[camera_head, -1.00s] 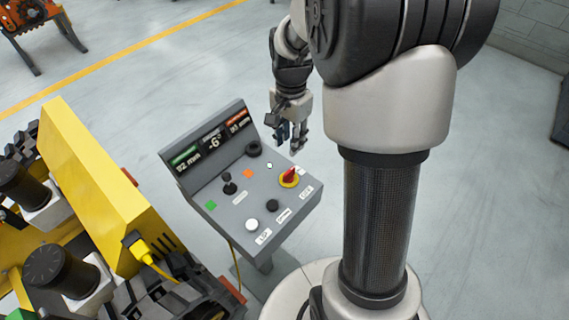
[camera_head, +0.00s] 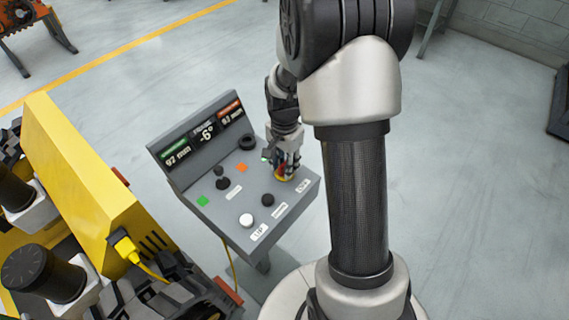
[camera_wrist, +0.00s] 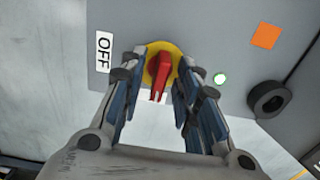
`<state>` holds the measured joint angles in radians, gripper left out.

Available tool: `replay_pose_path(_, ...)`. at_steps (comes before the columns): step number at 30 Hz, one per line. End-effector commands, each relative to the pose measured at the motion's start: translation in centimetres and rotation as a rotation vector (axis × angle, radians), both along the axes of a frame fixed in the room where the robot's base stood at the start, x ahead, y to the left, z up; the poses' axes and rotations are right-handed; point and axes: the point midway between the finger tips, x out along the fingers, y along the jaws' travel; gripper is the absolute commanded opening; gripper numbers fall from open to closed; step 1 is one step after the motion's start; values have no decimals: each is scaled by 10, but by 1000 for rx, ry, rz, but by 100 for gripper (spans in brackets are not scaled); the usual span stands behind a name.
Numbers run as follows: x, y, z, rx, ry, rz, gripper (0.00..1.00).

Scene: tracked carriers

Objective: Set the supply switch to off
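The supply switch is a red handle (camera_wrist: 161,72) on a yellow round plate (camera_wrist: 176,51). In the wrist view its narrow end with a white mark points to the bottom of the picture, while the OFF label (camera_wrist: 103,52) is to its left. My gripper (camera_wrist: 160,74) is open, with one finger on each side of the red handle and visible gaps between. In the head view my gripper (camera_head: 285,168) is down at the panel and hides most of the switch.
The grey control panel (camera_head: 228,206) carries a white button (camera_head: 246,220), black knobs, a black ring (camera_head: 247,142), an orange square (camera_head: 241,167) and a lit display (camera_head: 206,133). A lit white-green lamp (camera_wrist: 220,79) sits close beside my right finger. Yellow machinery (camera_head: 85,180) stands left.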

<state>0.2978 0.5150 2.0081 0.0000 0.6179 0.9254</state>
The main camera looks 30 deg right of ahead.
Motion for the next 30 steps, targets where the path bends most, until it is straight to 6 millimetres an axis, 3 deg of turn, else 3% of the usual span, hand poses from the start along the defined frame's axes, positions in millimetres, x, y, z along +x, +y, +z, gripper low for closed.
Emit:
replay_pose_path(3,0,0,0,0,0,0,29)
replay_pose_path(16,0,0,0,0,0,0,1)
replay_pose_path(30,0,0,1,1,1,24,0)
